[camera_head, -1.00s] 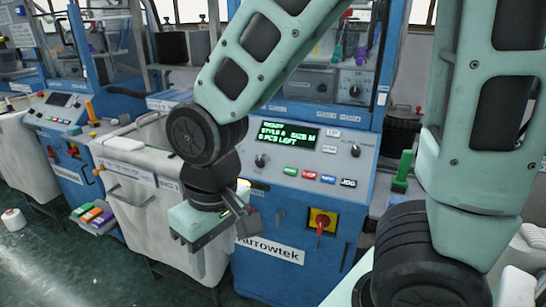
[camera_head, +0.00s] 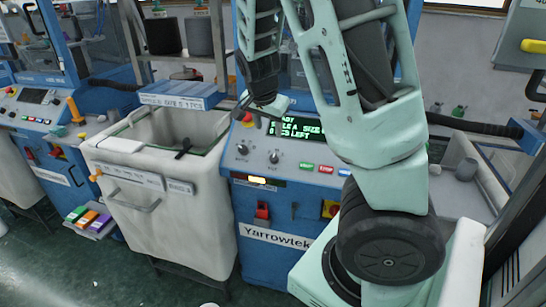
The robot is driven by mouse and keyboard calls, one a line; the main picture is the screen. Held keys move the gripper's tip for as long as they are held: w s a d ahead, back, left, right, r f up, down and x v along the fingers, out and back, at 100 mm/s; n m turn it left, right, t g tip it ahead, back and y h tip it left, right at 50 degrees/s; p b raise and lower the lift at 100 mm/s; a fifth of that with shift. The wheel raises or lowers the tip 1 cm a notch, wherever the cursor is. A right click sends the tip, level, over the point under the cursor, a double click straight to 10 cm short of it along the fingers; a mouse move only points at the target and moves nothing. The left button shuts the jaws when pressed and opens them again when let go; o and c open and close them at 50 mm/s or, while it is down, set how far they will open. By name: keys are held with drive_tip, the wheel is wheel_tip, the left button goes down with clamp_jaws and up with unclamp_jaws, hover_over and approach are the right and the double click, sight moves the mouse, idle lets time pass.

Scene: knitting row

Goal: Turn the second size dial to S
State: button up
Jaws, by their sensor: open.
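The blue knitting machine's sloping grey panel (camera_head: 262,170) is in the middle of the head view. Two small dark dials sit on it side by side, a left dial (camera_head: 242,149) and a right dial (camera_head: 273,157). Their pointer settings and labels are too small to read. A display with green text (camera_head: 292,131) above them shows a style and size line, but my arm hides its right end. My gripper (camera_head: 255,112) hangs above the dials, over the panel's upper edge, open and apart from both dials; its fingers are small and partly unclear.
Coloured buttons (camera_head: 307,167) lie right of the dials, and a red switch (camera_head: 262,211) is below. A white bin (camera_head: 150,205) stands left of the machine.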

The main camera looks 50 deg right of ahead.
sight(273, 157)
drive_tip(key=b+x, duration=0.1)
drive_tip(key=x, duration=1.4)
drive_tip(key=c, duration=1)
drive_tip(key=shift+r, duration=0.1)
drive_tip(key=shift+n, duration=0.3)
drive_tip(key=n+g+p, duration=0.1)
drive_tip(key=n+p, duration=0.1)
drive_tip(key=n, duration=0.1)
drive_tip(key=shift+w+a, duration=0.1)
drive_tip(key=shift+w+n+g+h+p, duration=0.1)
drive_tip(key=shift+n+g+h+p, duration=0.2)
drive_tip(key=shift+n, duration=0.8)
drive_tip(key=shift+n+g+h+p, duration=0.15)
drive_tip(key=shift+n+h, duration=0.25)
drive_tip(key=shift+n, duration=0.7)
